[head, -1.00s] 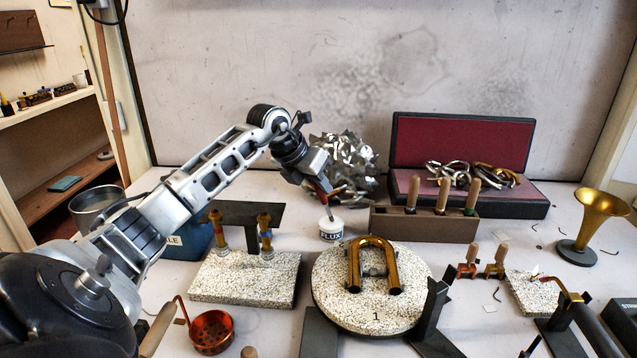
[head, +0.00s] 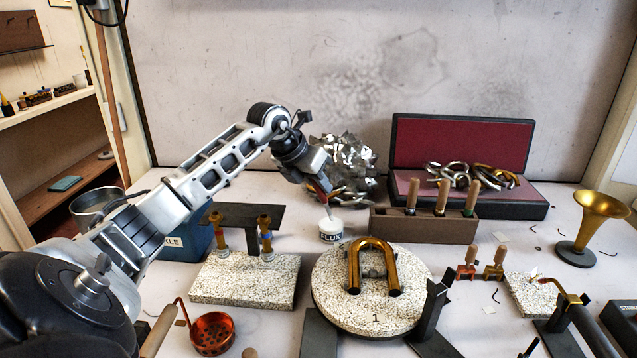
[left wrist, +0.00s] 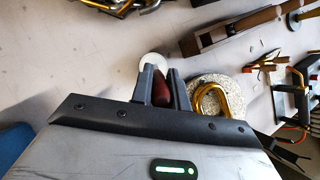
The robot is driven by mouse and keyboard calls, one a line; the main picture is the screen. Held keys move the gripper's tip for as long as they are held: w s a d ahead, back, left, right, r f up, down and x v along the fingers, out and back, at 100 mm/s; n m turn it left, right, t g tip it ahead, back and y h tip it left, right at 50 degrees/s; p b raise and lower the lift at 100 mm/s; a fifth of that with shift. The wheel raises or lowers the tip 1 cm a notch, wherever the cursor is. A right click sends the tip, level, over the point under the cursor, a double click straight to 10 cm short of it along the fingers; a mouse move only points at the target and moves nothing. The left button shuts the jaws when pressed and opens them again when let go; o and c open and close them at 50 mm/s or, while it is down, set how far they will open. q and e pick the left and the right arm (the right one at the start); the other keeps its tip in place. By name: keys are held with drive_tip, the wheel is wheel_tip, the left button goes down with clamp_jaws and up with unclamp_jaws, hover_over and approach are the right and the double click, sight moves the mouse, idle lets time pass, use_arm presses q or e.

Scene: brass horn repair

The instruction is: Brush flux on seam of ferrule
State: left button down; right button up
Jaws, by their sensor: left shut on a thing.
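My left gripper (head: 318,186) is shut on the red handle of a flux brush (head: 322,197), above the back middle of the table. The brush points down, its lower end at the top of the white flux jar (head: 331,232); I cannot tell whether the bristles are inside. In the left wrist view the red handle (left wrist: 161,92) sits between the fingers, with the white jar top (left wrist: 152,64) beyond. Two upright brass pieces (head: 265,238) with a dark bracket stand on a speckled block (head: 243,280); I cannot tell which part is the ferrule or see a seam. My right gripper is not in view.
A brass U-shaped tube (head: 356,270) lies on a round speckled plate (head: 330,300). A brown tool rack (head: 390,224), open red-lined case (head: 460,150) and brass horn bell (head: 590,215) occupy the right. A copper ladle (head: 212,333) lies front left.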

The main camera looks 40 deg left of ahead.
use_arm(q)
drive_tip(key=shift+r+p, duration=2.1)
drive_tip(key=shift+r, duration=0.95)
